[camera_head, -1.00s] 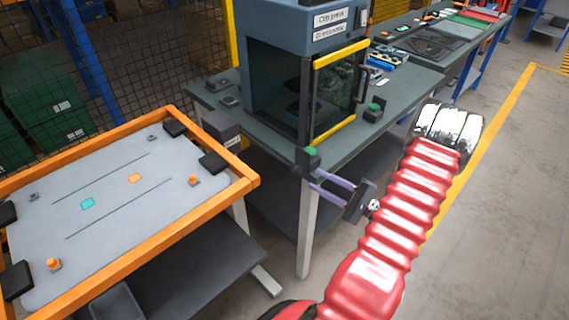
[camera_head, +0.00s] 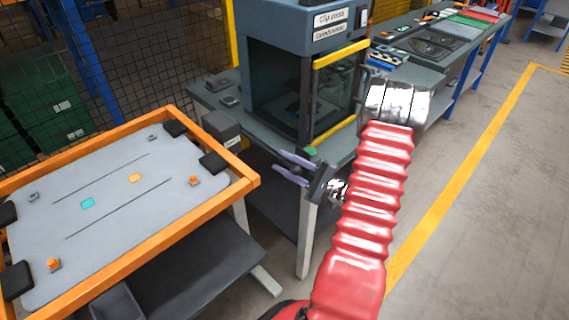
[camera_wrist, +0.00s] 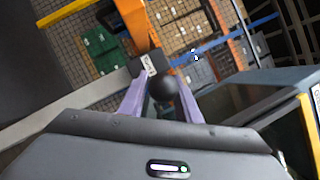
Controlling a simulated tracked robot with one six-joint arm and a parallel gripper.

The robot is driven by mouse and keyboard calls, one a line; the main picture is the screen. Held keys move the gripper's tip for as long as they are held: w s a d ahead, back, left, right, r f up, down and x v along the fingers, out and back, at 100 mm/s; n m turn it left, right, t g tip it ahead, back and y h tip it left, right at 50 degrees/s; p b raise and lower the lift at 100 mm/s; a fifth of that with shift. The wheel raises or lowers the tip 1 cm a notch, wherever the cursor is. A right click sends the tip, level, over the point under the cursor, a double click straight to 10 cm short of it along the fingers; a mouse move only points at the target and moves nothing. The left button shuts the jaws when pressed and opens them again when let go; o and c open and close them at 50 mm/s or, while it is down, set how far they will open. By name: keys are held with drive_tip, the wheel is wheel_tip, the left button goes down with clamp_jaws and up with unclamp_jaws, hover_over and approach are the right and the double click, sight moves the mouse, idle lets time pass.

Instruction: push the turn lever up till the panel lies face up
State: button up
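The panel (camera_head: 110,210) is a grey board lying flat in an orange frame (camera_head: 160,226) at the left of the head view. It bears a teal patch, an orange patch and two dark lines. At the frame's right corner is a dark box (camera_head: 222,126) with a white label; it also shows in the wrist view (camera_wrist: 148,64). A round black knob (camera_wrist: 164,87), seemingly the turn lever's, appears between my purple fingers in the wrist view. I cannot tell its depth or any contact. My gripper (camera_head: 277,160) is open, to the right of the box in the head view.
A blue-grey press cabinet (camera_head: 290,55) with yellow door bars stands on a bench (camera_head: 205,92) just behind my gripper. The bench leg (camera_head: 308,235) is beneath it. Mesh fencing (camera_head: 130,55) is behind the frame. Open floor (camera_head: 480,210) lies to the right.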

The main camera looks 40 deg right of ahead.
drive_tip(key=shift+w, duration=0.1)
clamp_jaws()
drive_tip(key=shift+a, duration=0.2)
drive_tip(key=shift+d, duration=0.1)
idle(0.4)
